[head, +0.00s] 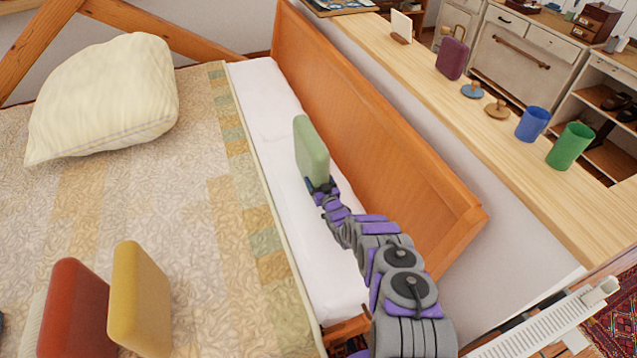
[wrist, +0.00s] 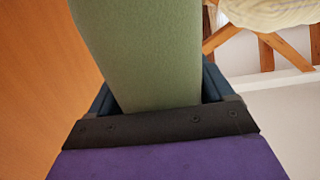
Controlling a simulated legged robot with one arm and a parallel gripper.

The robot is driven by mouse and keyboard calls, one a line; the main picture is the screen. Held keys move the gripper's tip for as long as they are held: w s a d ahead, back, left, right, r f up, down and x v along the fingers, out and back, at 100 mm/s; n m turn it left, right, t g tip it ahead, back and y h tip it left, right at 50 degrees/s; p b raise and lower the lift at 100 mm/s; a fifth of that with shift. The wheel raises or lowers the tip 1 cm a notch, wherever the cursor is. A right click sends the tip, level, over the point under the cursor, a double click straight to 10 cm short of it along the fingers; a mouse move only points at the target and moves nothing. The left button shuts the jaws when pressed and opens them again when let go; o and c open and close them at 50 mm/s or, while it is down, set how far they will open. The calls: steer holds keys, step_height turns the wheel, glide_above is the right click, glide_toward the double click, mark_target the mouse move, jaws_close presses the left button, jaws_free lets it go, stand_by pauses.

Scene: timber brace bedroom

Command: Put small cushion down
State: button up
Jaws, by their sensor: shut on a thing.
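The small cushion is the green one (head: 310,150), a flat padded block held upright at the end of my arm. My gripper (head: 322,185) is shut on its lower end. In the head view it is over the white sheet strip beside the wooden headboard; the height above the bed cannot be told. In the wrist view the green cushion (wrist: 145,55) fills the middle between the two dark fingers of my gripper (wrist: 160,95). A red cushion (head: 75,310) and a yellow cushion (head: 138,300) stand on the bed quilt at the lower left.
The bed quilt (head: 190,190) has wide free room in its middle. A large cream pillow (head: 105,95) lies at the far left. The wooden headboard (head: 370,130) rises close to the right of my gripper. Behind it, a shelf (head: 440,90) holds blue and green cups and other items.

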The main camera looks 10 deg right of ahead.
steer(key=o, duration=1.2)
steer(key=shift+o, duration=0.2)
steer(key=s+d+p, duration=0.2)
steer(key=s, duration=0.9)
steer(key=shift+s+d+p, duration=0.15)
steer(key=shift+s+p, duration=0.25)
steer(key=shift+r, duration=0.1)
